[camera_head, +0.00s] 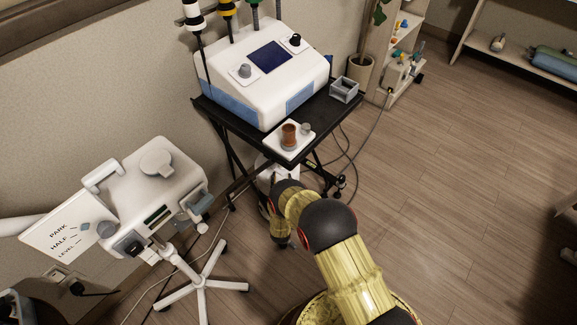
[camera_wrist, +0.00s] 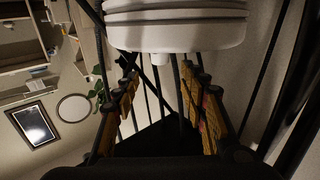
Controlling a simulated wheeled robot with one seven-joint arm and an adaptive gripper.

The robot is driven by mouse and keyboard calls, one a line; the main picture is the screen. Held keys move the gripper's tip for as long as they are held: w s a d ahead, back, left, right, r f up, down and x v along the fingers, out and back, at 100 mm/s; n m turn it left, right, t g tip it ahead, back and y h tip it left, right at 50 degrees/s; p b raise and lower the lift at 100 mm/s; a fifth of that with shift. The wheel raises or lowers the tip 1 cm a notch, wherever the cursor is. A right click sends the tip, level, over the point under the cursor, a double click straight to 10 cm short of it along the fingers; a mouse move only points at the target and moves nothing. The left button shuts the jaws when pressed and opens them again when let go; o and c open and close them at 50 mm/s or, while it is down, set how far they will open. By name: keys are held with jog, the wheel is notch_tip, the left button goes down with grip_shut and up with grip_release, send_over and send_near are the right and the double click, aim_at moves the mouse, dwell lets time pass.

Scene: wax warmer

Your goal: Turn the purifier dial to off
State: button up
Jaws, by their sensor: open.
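No label I can read names the purifier. A white rounded body (camera_head: 272,171) stands low under the black cart, partly hidden by the cart and my arm; I cannot tell whether it is the purifier, and no dial shows on it. In the wrist view a white layered body (camera_wrist: 180,32) fills the top, just beyond my fingertips; it may be the same thing. My gripper (camera_wrist: 160,78) is open, with two yellow-and-black fingers apart and nothing between them. In the head view my arm's end is low beside the cart, with its fingertips not clear.
A white console (camera_head: 265,75) with a screen and two knobs sits on the black cart (camera_head: 325,118). The cart also holds a small white tray (camera_head: 275,147) and grey box (camera_head: 345,90). A white wheeled device (camera_head: 155,180) stands left. Cables trail nearby; open floor lies right.

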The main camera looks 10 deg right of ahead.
aim_at(282, 170)
jog(key=b+x, duration=0.2)
jog(key=x, duration=0.4)
jog(key=shift+f, duration=0.15)
jog(key=shift+w+d, duration=0.15)
jog(key=shift+w, duration=0.5)
jog(key=shift+c, duration=0.4)
grip_shut()
